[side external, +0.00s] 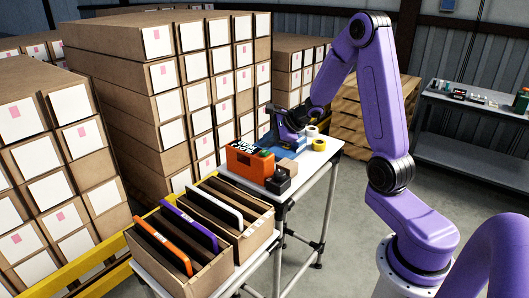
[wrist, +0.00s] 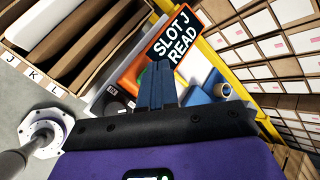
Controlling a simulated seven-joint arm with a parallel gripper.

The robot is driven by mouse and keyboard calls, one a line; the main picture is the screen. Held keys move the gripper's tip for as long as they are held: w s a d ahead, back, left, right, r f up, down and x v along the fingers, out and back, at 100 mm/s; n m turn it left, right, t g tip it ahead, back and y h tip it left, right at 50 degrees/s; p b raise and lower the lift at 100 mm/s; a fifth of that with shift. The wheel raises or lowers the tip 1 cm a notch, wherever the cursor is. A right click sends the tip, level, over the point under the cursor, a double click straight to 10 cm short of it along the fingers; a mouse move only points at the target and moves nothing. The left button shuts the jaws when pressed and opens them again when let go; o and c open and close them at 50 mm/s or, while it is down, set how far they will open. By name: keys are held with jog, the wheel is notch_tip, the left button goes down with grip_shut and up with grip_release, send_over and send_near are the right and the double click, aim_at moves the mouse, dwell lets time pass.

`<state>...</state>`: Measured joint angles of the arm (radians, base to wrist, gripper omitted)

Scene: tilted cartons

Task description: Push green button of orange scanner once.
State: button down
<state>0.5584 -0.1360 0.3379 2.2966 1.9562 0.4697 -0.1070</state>
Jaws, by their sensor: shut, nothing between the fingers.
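The orange scanner (side external: 240,165) stands on the small table, with a dark display panel on top. In the wrist view its orange body (wrist: 131,76) lies just left of my fingers, and the display panel (wrist: 176,43) reads "SLOT J READ". A small green spot shows on the scanner's right side in the side view; I cannot tell if it is the button. In the wrist view no green button shows; my fingers cover part of the scanner. My gripper (wrist: 157,68) is shut and empty, its tips in front of the scanner. Contact cannot be told.
Open cartons (side external: 190,258) with orange, purple and white dividers stand left of the scanner. A black device (side external: 278,182) sits beside it. A blue object (side external: 268,140) and tape rolls (side external: 319,144) lie behind. Stacked boxes (side external: 165,80) rise along the left.

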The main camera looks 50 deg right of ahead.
aim_at(267, 152)
jog(key=shift+f, duration=0.1)
jog(key=shift+f, duration=0.35)
jog(key=shift+f, duration=0.45)
dwell(0.9)
dwell(0.3)
jog(key=shift+r, duration=0.9)
jog(key=shift+r, duration=2.5)
